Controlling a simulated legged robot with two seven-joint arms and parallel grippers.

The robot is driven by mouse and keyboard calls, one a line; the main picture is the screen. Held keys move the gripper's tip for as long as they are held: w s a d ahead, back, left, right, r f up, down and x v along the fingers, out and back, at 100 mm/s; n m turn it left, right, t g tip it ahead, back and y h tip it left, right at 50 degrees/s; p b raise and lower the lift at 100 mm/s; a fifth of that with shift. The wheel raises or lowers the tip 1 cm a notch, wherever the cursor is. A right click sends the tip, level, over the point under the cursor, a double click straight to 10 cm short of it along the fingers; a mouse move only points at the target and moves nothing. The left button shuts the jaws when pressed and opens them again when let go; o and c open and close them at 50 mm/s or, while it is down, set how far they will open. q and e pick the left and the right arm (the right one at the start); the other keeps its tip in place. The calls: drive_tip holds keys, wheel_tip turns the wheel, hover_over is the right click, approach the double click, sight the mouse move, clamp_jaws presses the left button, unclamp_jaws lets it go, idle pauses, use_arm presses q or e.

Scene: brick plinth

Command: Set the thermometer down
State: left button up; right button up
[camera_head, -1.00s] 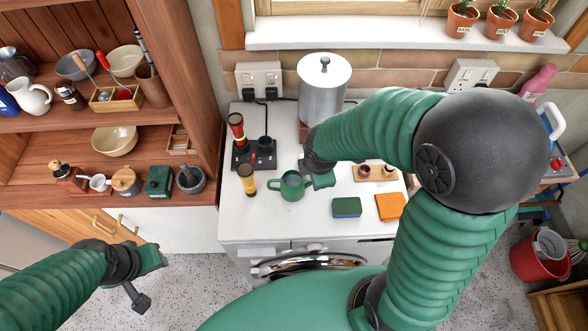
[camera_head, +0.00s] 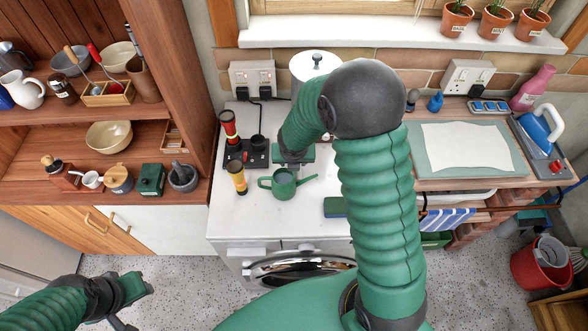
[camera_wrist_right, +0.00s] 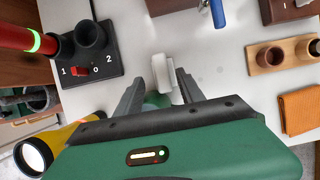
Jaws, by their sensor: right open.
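My right gripper (camera_head: 293,160) is over the white worktop (camera_head: 230,210), just behind the green watering can (camera_head: 284,186). In the right wrist view its two dark fingers (camera_wrist_right: 155,92) are apart. A small white object (camera_wrist_right: 164,74) lies between and beyond the fingertips, apparently on the worktop. It may be the thermometer, but I cannot tell for sure. The head view hides it behind the arm. My left gripper (camera_head: 130,300) hangs at the lower left over the floor, away from the worktop; its jaw opening is unclear.
A black dock (camera_head: 247,154) holds a red torch (camera_head: 229,126); a yellow torch (camera_head: 238,177) stands in front. A metal urn (camera_head: 314,66) is behind. A green-blue sponge (camera_head: 334,207) lies right of the can. In the wrist view, an orange cloth (camera_wrist_right: 299,108) and wooden cup holder (camera_wrist_right: 280,56) lie right.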

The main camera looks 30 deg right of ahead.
drive_tip(key=x, duration=0.1)
drive_tip(key=b+x, duration=0.1)
drive_tip(key=x, duration=0.2)
drive_tip(key=shift+s+d+f, duration=0.2)
drive_tip(key=shift+d+f, duration=0.1)
drive_tip(key=shift+d, duration=0.05)
drive_tip(key=shift+w+f, duration=0.25)
drive_tip(key=shift+w, duration=0.05)
drive_tip(key=shift+s+a+r, duration=0.1)
drive_tip(key=shift+s+r, duration=0.05)
drive_tip(key=c, duration=0.4)
clamp_jaws()
